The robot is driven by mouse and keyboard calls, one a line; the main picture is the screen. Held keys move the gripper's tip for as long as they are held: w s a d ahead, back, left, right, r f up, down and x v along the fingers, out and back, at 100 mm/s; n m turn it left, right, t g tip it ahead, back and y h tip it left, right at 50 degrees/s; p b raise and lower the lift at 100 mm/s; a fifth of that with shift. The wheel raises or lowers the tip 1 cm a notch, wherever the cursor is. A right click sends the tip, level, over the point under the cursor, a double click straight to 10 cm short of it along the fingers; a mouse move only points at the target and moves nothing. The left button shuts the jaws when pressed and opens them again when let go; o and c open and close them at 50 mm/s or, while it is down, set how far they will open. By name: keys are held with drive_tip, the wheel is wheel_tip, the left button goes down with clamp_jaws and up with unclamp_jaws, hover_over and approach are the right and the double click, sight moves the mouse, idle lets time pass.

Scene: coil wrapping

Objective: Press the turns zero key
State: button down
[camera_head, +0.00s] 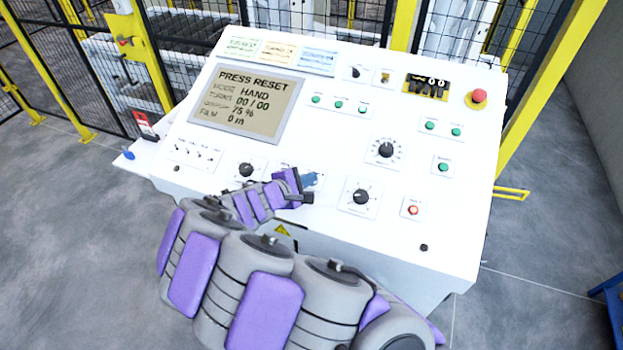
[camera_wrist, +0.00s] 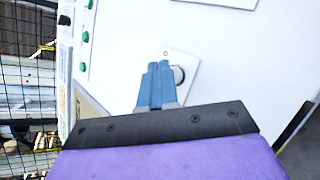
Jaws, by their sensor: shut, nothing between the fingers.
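The white control panel (camera_head: 330,130) carries many keys and dials, with labels too small to read, so I cannot tell which is the turns zero key. Its screen (camera_head: 245,102) reads PRESS RESET, mode HAND, turns 00 / 00, 75 % and film 0 m. My gripper (camera_head: 313,180) is shut and empty over the panel's lower middle. In the wrist view its blue fingers (camera_wrist: 159,68) lie side by side over a small white plate (camera_wrist: 185,60) with a round control (camera_wrist: 178,75) beside the fingertips. The fingers hide part of this plate; whether they touch it is unclear.
Dials (camera_head: 385,149) and (camera_head: 361,196) and several green buttons (camera_head: 443,167) lie right of my gripper. Yellow-framed mesh fencing (camera_head: 545,95) stands behind the panel.

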drive_tip(key=shift+s+r, duration=0.1)
drive_tip(key=shift+r, duration=0.15)
drive_tip(key=r+p, duration=0.1)
drive_tip(key=s+r+p, duration=0.1)
drive_tip(key=r, duration=0.1)
drive_tip(key=s+r+p, duration=0.1)
drive_tip(key=shift+a+r, duration=0.3)
drive_tip(key=shift+a, duration=0.1)
idle(0.4)
idle(0.5)
